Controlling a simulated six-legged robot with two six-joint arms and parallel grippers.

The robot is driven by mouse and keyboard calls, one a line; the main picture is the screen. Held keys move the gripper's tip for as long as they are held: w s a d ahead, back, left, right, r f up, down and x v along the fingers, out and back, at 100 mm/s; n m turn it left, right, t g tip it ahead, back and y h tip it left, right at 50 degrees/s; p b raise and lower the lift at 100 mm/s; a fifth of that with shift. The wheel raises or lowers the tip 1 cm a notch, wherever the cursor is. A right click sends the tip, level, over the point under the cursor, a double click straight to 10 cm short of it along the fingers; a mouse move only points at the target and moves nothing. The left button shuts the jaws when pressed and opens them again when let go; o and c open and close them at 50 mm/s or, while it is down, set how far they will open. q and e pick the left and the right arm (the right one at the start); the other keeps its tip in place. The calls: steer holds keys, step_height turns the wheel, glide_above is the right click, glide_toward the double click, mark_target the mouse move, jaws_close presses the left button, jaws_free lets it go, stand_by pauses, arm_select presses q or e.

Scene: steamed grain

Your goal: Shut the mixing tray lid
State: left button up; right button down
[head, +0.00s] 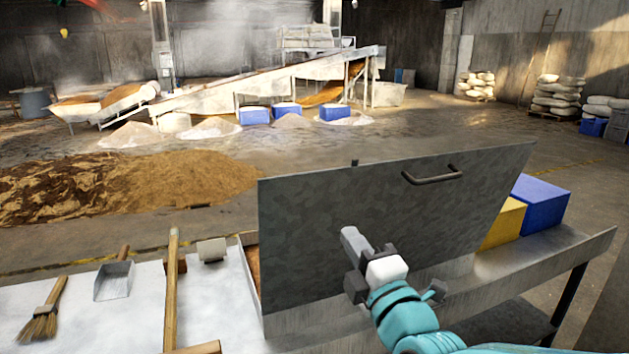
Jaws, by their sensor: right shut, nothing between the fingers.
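The mixing tray lid (320,220) is a grey metal panel standing raised and tilted, with a dark bar handle (432,176) near its upper right edge. Part of the mixing tray (249,270) shows at the lid's left, with brown material inside; the lid hides the rest. My right gripper (350,238) is shut and empty, in front of the lid's face, below and left of the handle. I cannot tell whether it touches the lid. My left gripper is not in view.
A brush (42,322), a metal scoop (114,281) and a wooden pole (171,300) lie on the bench at left. Yellow (503,224) and blue (540,204) boxes stand right of the lid. A grain heap (120,185) lies on the floor beyond.

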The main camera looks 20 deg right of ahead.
step_height(320, 180, up, 2)
steer(key=s, duration=0.1)
steer(key=p, duration=0.5)
glide_toward(316, 174)
steer(key=x, duration=0.5)
steer(key=shift+w, duration=0.95)
steer(key=shift+r+p, duration=0.15)
steer(key=shift+p, duration=0.15)
